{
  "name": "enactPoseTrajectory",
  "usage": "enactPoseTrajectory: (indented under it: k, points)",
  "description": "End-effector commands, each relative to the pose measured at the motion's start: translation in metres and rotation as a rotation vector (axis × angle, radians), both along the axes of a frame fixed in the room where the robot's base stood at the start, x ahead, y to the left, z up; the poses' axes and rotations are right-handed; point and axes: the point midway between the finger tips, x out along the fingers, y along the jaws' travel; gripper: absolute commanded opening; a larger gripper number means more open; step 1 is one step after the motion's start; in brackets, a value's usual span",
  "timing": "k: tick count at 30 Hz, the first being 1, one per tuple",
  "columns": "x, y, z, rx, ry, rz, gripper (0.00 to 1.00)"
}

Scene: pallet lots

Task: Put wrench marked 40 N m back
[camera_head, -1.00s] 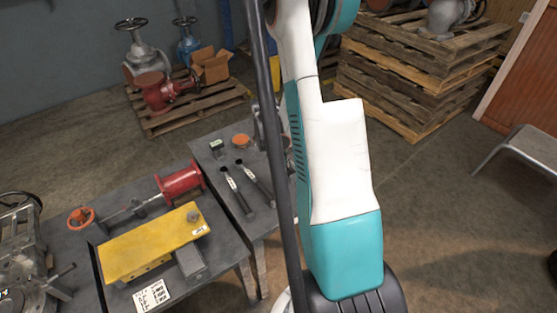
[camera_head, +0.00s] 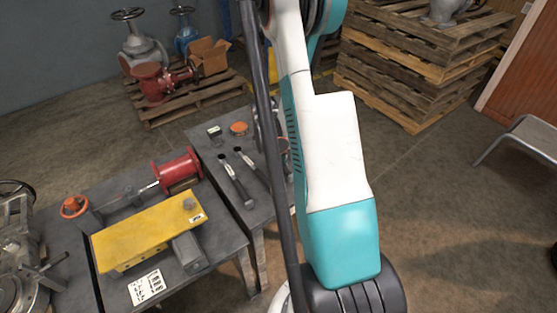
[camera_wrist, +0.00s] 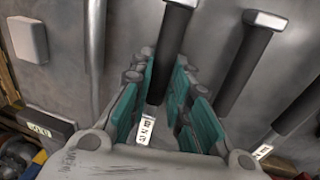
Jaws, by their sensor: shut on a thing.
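My gripper (camera_wrist: 160,108) shows in the wrist view with teal pads on both fingers. It is shut on a wrench with a dark handle (camera_wrist: 157,88) and a white label (camera_wrist: 146,130) whose print I cannot read. To the right lies another wrench with a dark grip and silver end (camera_wrist: 243,65). A further dark handle (camera_wrist: 300,110) is at the right edge, near another small label. In the head view two dark wrenches (camera_head: 237,180) (camera_head: 251,168) lie on the grey table (camera_head: 222,150). My arm hides the gripper there.
A neighbouring table holds a yellow block (camera_head: 145,235), a red cylinder (camera_head: 176,168) and a white label card (camera_head: 146,287). An orange disc (camera_head: 239,128) is on the wrench table. Stacked pallets (camera_head: 415,75) stand behind at the right. Open floor (camera_head: 440,215) lies to the right.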

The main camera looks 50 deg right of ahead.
Motion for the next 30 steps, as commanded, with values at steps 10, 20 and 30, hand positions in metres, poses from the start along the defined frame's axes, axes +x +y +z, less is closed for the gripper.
enactPoseTrajectory:
  k: [10,20,30]
  points:
    - [0.0,0.0,0.0,0.0,0.0,0.0,0.0]
    - [0.0,0.0,-0.006,0.0,0.0,0.0,0.0]
    - [0.0,0.0,-0.012,0.0,0.0,0.0,0.0]
